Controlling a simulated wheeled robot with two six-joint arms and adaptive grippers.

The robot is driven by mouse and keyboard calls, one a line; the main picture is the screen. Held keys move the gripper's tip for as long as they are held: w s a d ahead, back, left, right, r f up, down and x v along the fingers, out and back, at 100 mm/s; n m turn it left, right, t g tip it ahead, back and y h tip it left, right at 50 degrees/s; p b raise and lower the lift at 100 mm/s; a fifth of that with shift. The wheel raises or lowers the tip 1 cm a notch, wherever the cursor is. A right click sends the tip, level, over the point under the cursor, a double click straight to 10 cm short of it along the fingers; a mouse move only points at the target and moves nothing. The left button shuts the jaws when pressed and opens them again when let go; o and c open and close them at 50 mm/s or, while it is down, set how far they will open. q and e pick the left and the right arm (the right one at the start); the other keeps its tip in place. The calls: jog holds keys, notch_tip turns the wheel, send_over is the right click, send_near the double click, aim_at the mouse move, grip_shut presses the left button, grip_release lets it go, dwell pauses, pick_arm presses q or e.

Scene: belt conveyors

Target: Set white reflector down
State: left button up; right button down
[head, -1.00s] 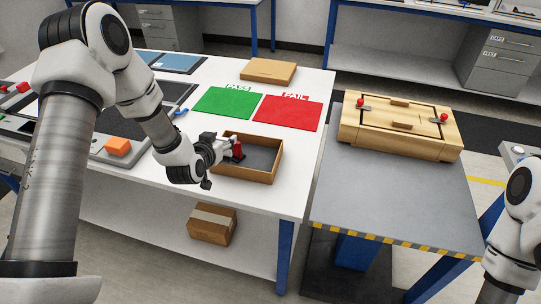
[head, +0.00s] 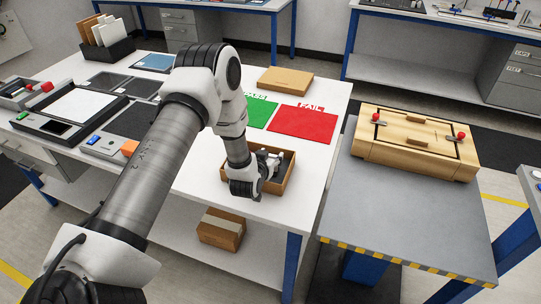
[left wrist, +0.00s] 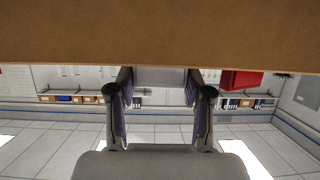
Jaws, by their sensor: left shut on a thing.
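My left gripper (head: 272,164) is low over the open brown tray (head: 287,178) on the white table, with its fingers at or inside the rim. In the left wrist view, the two dark fingers (left wrist: 160,98) stand apart, with a pale grey-white piece (left wrist: 160,77) between their tips. It fits the white reflector, but its outline is mostly hidden. In the head view, my wrist hides most of the held piece and the tray floor, so contact with the floor cannot be told. My right gripper is out of view.
The green PASS mat (head: 262,112) and red FAIL mat (head: 303,124) lie behind the tray, the green one partly hidden by my arm. A flat cardboard box (head: 285,80) lies farther back. A wooden fixture (head: 418,142) with red knobs sits on the grey table (head: 400,210) at right.

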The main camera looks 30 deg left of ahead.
pick_arm(q)
jog(key=shift+f, duration=0.15)
jog(key=o, duration=1.1)
jog(key=shift+o, duration=0.2)
jog(key=shift+r, duration=0.3)
jog(key=b+v, duration=0.2)
jog(key=v, duration=1)
jog(key=s+d+f+m+g+h, duration=0.25)
jog(key=s+d+f+g, duration=0.35)
jog(key=s+f, duration=0.45)
jog(key=s+d+f+g, duration=0.2)
jog(key=s+f+g, duration=0.1)
jog(key=s, duration=0.5)
jog(key=s+d+f+g+h, duration=0.1)
jog(key=s+d+f+g, duration=0.2)
jog(key=s+f, duration=0.3)
jog(key=shift+s+f+g, duration=0.15)
jog(key=shift+s+g, duration=0.55)
jog(key=shift+s, duration=0.5)
